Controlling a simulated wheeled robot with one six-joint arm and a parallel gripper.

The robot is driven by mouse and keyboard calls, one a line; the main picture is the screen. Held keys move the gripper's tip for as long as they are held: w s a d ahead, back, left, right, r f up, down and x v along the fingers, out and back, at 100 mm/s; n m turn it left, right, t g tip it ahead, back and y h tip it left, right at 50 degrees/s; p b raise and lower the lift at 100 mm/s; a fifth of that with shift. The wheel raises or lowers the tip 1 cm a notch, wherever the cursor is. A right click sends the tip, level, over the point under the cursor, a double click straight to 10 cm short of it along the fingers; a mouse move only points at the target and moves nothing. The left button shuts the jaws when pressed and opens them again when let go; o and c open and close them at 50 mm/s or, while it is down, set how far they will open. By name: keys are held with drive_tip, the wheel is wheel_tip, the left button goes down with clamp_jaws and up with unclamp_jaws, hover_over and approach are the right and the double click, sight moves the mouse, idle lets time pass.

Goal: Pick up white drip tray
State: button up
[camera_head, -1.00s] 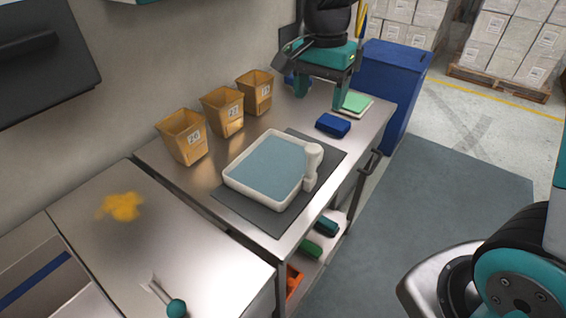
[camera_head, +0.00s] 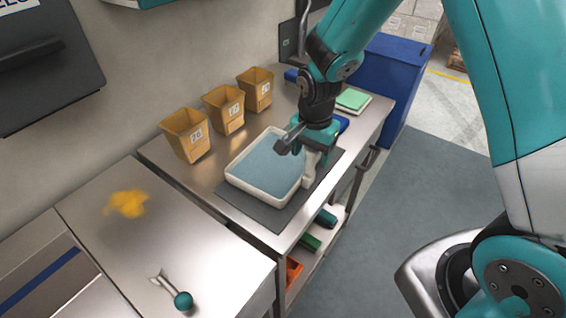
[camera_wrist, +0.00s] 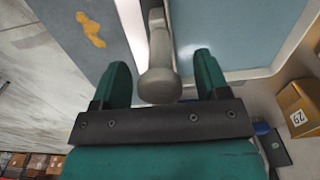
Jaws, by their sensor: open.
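The white drip tray (camera_head: 238,184) has a blue-grey inside and lies on a dark mat (camera_head: 247,205) on the steel bench. A white upright handle (camera_head: 311,165) stands at its right-hand side. My gripper (camera_head: 297,146) is over the tray's right side, pointing down at this handle. In the wrist view, my gripper (camera_wrist: 162,80) is open, with one teal finger on each side of the handle's rounded end (camera_wrist: 160,86). I cannot tell whether the fingers touch it. The tray's rim (camera_wrist: 235,74) and blue inside also show there. My arm hides part of the tray's far right corner.
Several tan bins (camera_head: 186,134) stand along the wall behind the tray. A blue block (camera_head: 341,123) and a green-topped pad (camera_head: 353,100) lie at the bench's right end. A blue cabinet (camera_head: 392,75) stands beyond. A steel counter (camera_head: 180,220) with a yellow spill adjoins at left.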

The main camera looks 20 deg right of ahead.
drive_tip(key=shift+f, duration=0.15)
clamp_jaws()
